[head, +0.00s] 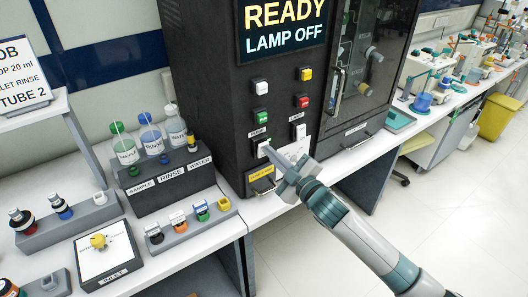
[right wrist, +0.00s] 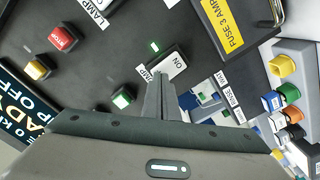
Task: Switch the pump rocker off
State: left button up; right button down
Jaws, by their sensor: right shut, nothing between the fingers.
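The pump rocker (head: 262,147) is a white switch low on the black cabinet's front, under a small label. In the right wrist view the rocker (right wrist: 174,64) shows the word ON on its face, and a small green light (right wrist: 154,46) glows beside it. My right gripper (head: 268,153) is shut and empty, its fingertips right at the rocker. In the right wrist view the closed fingers (right wrist: 160,82) overlap the rocker's near edge; I cannot tell whether they touch it. My left gripper is not in view.
The lamp rocker (head: 300,131) is to the right. White, yellow, green and red buttons (head: 302,101) sit above. The display (head: 283,27) reads READY, LAMP OFF. A bottle rack (head: 160,185) stands left of the cabinet. A yellow fuse label (head: 261,172) is below the pump rocker.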

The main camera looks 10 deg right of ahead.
jog(key=shift+w+a, duration=0.15)
jog(key=shift+w, duration=0.3)
dwell(1.0)
jog(key=shift+s, duration=0.15)
jog(key=p+v, duration=0.2)
jog(key=v, duration=0.4)
jog(key=shift+s, duration=0.35)
jog(key=shift+f, duration=0.1)
dwell(0.6)
